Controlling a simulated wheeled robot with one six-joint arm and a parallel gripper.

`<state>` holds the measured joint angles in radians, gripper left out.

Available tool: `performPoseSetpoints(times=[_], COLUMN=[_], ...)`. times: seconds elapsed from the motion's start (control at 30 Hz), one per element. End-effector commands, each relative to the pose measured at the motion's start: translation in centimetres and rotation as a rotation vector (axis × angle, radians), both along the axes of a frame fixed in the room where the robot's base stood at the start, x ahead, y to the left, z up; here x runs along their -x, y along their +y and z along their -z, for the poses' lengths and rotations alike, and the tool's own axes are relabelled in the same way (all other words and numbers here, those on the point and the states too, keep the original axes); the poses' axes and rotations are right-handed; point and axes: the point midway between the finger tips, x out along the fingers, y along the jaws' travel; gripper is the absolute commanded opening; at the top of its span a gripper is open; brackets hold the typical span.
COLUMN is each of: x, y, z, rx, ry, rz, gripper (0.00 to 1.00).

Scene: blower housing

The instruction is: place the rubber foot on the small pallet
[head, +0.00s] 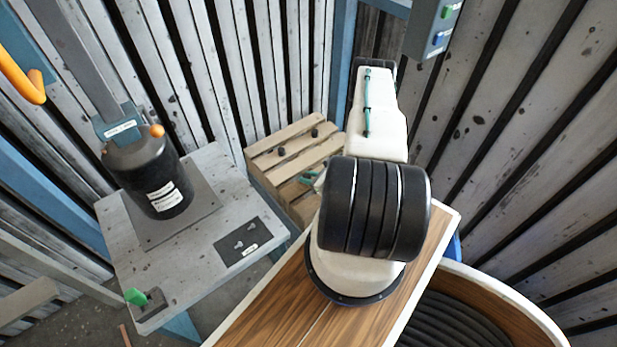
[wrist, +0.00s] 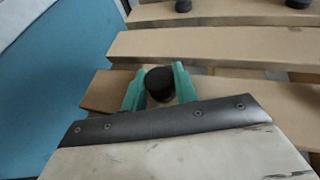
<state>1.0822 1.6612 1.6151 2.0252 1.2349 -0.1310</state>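The small pallet (head: 310,158) is a low stand of pale wooden slats against the back wall. Its slats (wrist: 215,46) fill much of the wrist view. My gripper (head: 309,178) has teal fingers and is over the pallet's near part. In the wrist view the fingers (wrist: 160,78) stand on both sides of a black round rubber foot (wrist: 160,84) and appear to touch it. The foot is above or on the near slat; I cannot tell which. In the head view this foot is not clearly visible. Two similar black feet (head: 315,132) (head: 281,152) stand on the farther slats.
A grey table (head: 205,260) at left carries a black cylinder under a press (head: 150,175) and a dark plate (head: 250,242). A blue panel (wrist: 65,70) is close on the left in the wrist view. A control box (head: 432,28) hangs at upper right. A round bin (head: 510,305) is at lower right.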

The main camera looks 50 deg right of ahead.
Motion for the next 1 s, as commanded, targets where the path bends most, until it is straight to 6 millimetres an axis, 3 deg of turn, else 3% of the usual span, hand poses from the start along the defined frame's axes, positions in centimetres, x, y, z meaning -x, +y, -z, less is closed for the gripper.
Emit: performPoseSetpoints(times=[0.03,0.07,0.1,0.47,1.0], x=[0.0,0.0,0.0,0.5,9.9], y=[0.0,0.0,-0.1,-0.2,-1.0], z=[0.0,0.0,0.0,-0.4,-4.3], rx=[0.0,0.0,0.0,0.0,-0.001], ry=[0.0,0.0,0.0,0.0,0.001], rz=[0.0,0.001,0.001,0.004,0.006], gripper=[0.4,0.48,0.5,0.5,0.5])
